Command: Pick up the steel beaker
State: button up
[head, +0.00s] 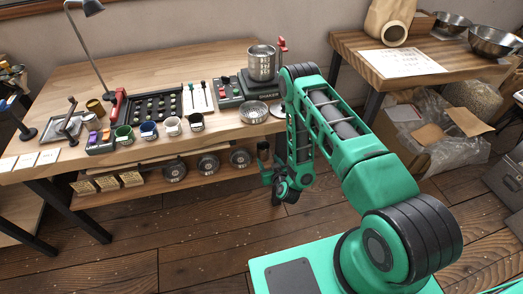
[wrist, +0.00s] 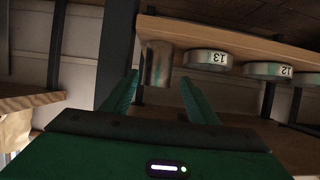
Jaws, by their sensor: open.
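The steel beaker (wrist: 158,66) is a plain grey metal cylinder at the end of the lower shelf. In the wrist view the picture is upside down, so the beaker seems to hang from the shelf board. In the head view it shows small and dark (head: 263,151) at the shelf's right end, beside my arm. My gripper (wrist: 159,84) is open, its two green fingers pointing towards the beaker, one to each side in the picture. The beaker appears to lie beyond the fingertips, with nothing held. In the head view my gripper (head: 268,177) is low in front of the shelf end.
Numbered round tins (wrist: 208,58) stand beside the beaker on the lower shelf (wrist: 225,36). The tabletop (head: 190,60) above holds cups, a lamp and a shaker with a larger steel vessel (head: 262,63). Cardboard boxes (head: 405,130) lie to the right. The floor in front is clear.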

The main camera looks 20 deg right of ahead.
aim_at(263, 152)
jog(key=shift+d+f+x, duration=0.1)
jog(key=shift+x, duration=2.65)
jog(key=shift+d+f+x, duration=0.1)
jog(key=shift+d+x, duration=0.05)
jog(key=shift+x, duration=2.55)
jog(key=shift+c, duration=0.3)
jog(key=shift+a, duration=0.1)
jog(key=c, duration=0.8)
